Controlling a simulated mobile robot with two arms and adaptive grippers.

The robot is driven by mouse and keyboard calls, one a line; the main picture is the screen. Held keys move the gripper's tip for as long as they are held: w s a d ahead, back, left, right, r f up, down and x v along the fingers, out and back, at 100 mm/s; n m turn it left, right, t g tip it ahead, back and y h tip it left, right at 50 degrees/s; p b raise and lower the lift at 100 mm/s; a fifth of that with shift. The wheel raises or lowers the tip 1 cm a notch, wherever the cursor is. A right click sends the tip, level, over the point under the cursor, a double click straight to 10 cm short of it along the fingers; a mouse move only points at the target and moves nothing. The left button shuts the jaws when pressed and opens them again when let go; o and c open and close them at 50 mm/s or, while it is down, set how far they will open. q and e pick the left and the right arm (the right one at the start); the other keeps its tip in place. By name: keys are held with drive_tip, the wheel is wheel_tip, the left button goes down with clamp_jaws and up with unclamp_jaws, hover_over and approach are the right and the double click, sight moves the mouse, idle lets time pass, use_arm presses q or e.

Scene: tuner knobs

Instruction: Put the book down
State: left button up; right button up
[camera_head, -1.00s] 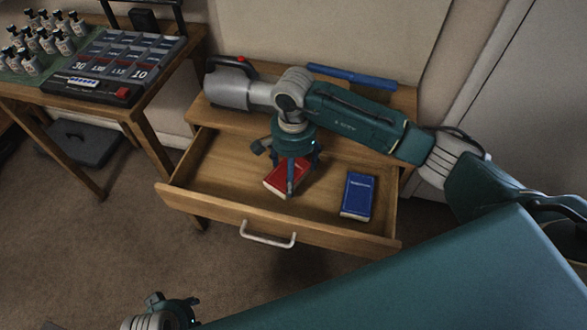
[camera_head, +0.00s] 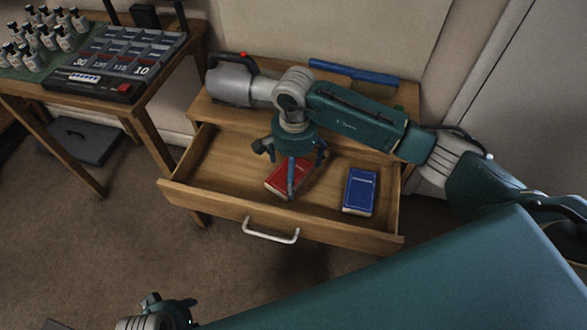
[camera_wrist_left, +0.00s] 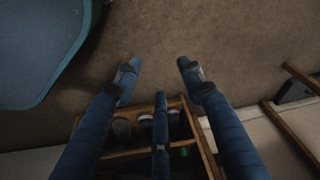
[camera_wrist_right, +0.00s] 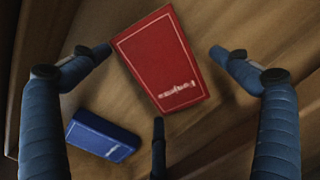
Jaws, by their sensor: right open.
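A red book (camera_head: 287,175) lies flat in the open drawer, left of the middle. A blue book (camera_head: 359,190) lies in the same drawer to its right. My right gripper (camera_head: 293,168) is over the red book and partly hides it in the head view. In the right wrist view the red book (camera_wrist_right: 160,58) lies between the spread fingers of the right gripper (camera_wrist_right: 158,58), with visible gaps on both sides. The blue book (camera_wrist_right: 101,135) is at lower left there. My left gripper (camera_wrist_left: 158,68) is empty with its fingers wide apart, above the floor, away from the books.
The wooden drawer (camera_head: 210,195) is pulled out, with a white handle (camera_head: 271,232). A blue bar-like object (camera_head: 353,75) lies on the cabinet top behind my right arm. At left a table carries several small bottles (camera_head: 38,40) and a panel (camera_head: 120,62) of dark compartments.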

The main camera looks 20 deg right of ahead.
drive_tip(key=shift+r, duration=0.1)
use_arm(q)
drive_tip(key=f, duration=0.2)
drive_tip(key=s+f+p, duration=0.1)
drive_tip(key=f, duration=0.2)
drive_tip(key=shift+f, duration=0.35)
use_arm(e)
wheel_tip(320, 180, up, 12)
use_arm(q)
drive_tip(key=shift+s, duration=0.1)
use_arm(e)
drive_tip(key=shift+s, duration=0.15)
